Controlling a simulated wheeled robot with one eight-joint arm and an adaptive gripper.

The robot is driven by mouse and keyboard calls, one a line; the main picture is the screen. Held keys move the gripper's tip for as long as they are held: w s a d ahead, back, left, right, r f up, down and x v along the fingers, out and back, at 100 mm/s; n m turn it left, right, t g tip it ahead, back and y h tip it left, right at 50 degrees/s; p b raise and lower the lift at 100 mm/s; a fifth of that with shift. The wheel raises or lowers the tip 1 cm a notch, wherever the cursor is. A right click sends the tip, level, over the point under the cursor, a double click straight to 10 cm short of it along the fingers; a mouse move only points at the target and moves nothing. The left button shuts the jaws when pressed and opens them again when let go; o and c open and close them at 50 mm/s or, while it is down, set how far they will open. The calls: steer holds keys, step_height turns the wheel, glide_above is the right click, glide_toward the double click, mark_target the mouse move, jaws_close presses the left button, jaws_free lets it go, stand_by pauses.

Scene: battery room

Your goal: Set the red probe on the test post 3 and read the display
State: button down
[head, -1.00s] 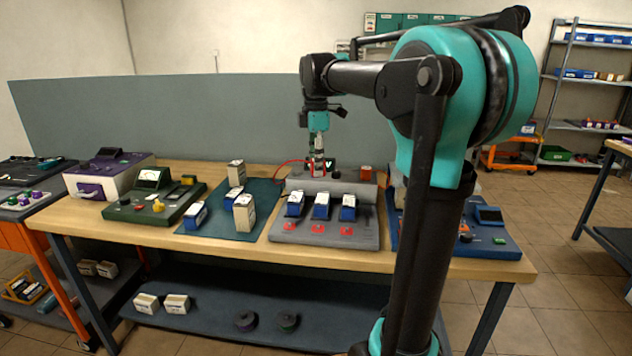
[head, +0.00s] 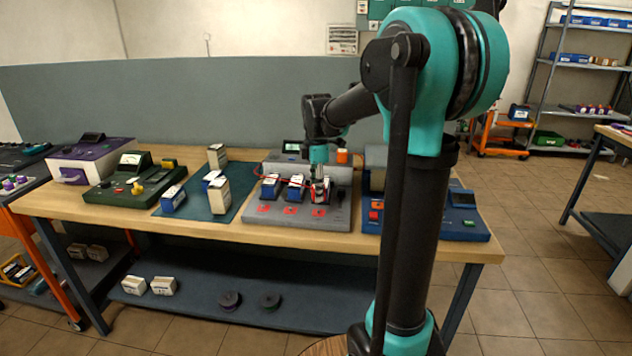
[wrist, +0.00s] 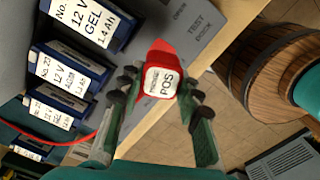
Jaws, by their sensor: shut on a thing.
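The red probe (wrist: 162,72), labelled POS, is held between the fingers of my gripper (wrist: 158,88) in the wrist view. Its red lead (wrist: 70,139) runs off to the left. In the head view my gripper (head: 320,188) is low over the right part of the grey test dock (head: 255,213), in front of the rightmost battery's place. Red marks lie along the dock's front, the rightmost (head: 318,212) just below my gripper. The probe's tip and any post under it are hidden.
Blue batteries with white labels (head: 296,182) stand on the dock. Left are a mat (head: 240,192) with loose batteries and a green meter unit (head: 112,190). A blue unit (head: 478,230) is at the right.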

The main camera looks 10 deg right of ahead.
mark_target(317, 213)
steer(key=shift+f, duration=2)
steer(key=shift+f, duration=0.6)
steer(key=c, duration=1.3)
jaws_free()
steer(key=shift+r, duration=0.1)
steer(key=shift+r, duration=5.4)
steer(key=shift+s, duration=0.1)
